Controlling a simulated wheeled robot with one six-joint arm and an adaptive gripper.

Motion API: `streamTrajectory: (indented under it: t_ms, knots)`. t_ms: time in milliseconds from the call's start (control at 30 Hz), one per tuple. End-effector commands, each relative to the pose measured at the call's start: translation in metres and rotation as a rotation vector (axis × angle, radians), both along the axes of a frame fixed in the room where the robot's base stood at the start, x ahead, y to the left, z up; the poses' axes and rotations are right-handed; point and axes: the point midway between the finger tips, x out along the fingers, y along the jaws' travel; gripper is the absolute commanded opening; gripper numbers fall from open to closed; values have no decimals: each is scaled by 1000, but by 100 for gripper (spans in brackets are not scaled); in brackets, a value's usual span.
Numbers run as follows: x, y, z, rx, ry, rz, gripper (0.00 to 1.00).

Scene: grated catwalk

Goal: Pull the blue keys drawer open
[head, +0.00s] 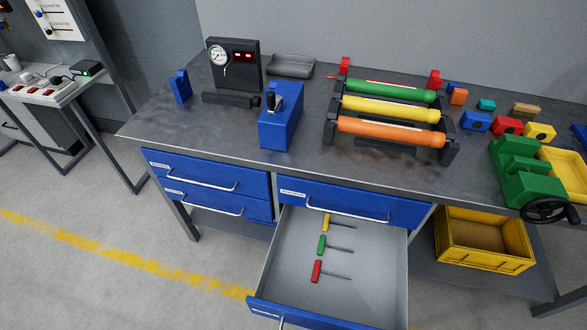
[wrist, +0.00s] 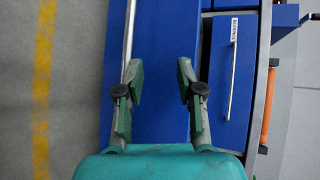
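An open blue drawer (head: 330,311) stands pulled far out below the bench in the head view, its grey inside showing. Yellow, green and red T-handled keys (head: 320,245) lie in it. Its front is cut off by the bottom edge. In the wrist view, a large blue drawer front (wrist: 165,40) fills the middle, with a metal bar handle (wrist: 130,40) along its left. My gripper (wrist: 160,80) is open in front of it, with nothing between the fingers. The left finger overlaps the handle's end; I cannot tell whether they touch. The head view does not show my gripper.
A shut blue drawer (head: 350,202) with a handle sits above the open one. More shut drawers (head: 205,180) are at the left. The bench top (head: 200,130) holds rollers and blocks. A yellow crate (head: 485,255) stands at right. Floor (head: 90,240) at left is clear.

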Motion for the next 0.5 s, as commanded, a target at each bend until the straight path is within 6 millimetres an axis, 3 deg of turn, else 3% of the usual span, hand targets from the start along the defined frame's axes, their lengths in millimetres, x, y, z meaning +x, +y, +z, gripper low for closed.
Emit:
streamTrajectory:
  t_ms: [267, 500]
  knots:
    - [-28, -4, -4, -164, 44, 8, 37]
    - [-73, -25, 8, -474, 74, 19, 37]
